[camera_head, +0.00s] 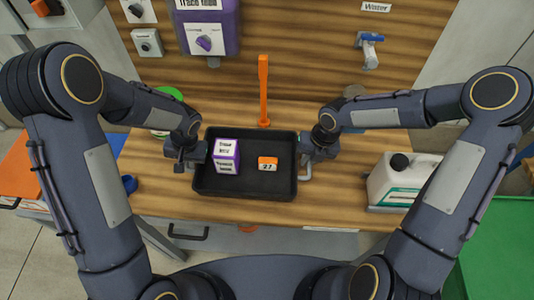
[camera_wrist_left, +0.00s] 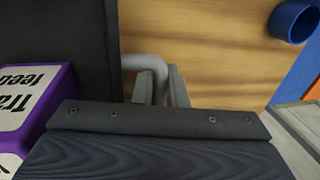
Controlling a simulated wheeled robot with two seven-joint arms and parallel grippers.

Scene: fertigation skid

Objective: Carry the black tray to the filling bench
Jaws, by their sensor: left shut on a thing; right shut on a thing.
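The black tray (camera_head: 245,192) is over the wooden bench (camera_head: 350,205), roughly level; I cannot tell whether it touches the top. Inside it are a purple and white labelled box (camera_head: 226,157) at the left and a small orange block with a white label (camera_head: 267,163) right of centre. My left gripper (camera_head: 196,161) is shut on the tray's left handle. The left wrist view shows the grey handle (camera_wrist_left: 148,63) at the fingers, beside the tray wall. My right gripper (camera_head: 305,162) is shut on the tray's right handle.
A white canister (camera_head: 396,184) stands right of the tray. An orange upright post (camera_head: 263,90) stands behind it. A blue round cup (camera_head: 130,184) is at the left, a green-rimmed round item (camera_head: 168,95) behind my left arm. The back panel carries a purple dispenser (camera_head: 206,28) and a water tap (camera_head: 369,48).

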